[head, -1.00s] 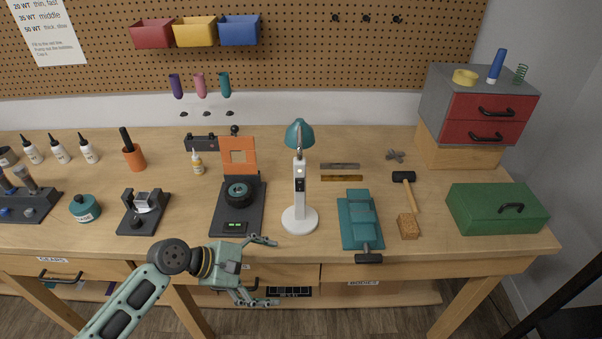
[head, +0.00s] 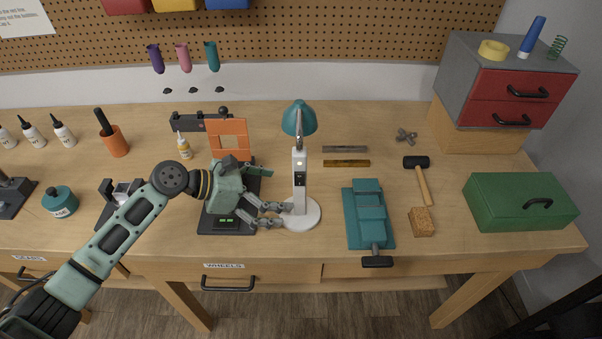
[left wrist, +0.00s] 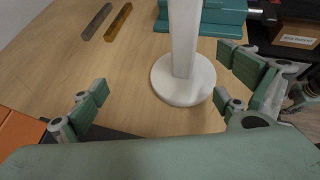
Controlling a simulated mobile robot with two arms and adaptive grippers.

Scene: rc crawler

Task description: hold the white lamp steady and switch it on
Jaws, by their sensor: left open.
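The white lamp (head: 300,178) stands upright on the bench, with a round white base (head: 303,218) and a teal shade (head: 299,118). The stem and base also show in the left wrist view (left wrist: 184,45). My left gripper (head: 272,214) is open beside the lower stem, on the lamp's left. In the left wrist view its fingers (left wrist: 160,100) are spread wide, with the stem and base ahead between them, and no contact shows. The lamp's shade is outside the left wrist view. My right gripper is not in view.
A black device with an orange frame (head: 228,133) stands behind and under my left gripper. A teal vise (head: 368,215) lies right of the lamp. Two short bars (head: 346,163) lie behind it. A mallet (head: 417,164) and green toolbox (head: 520,203) are further right.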

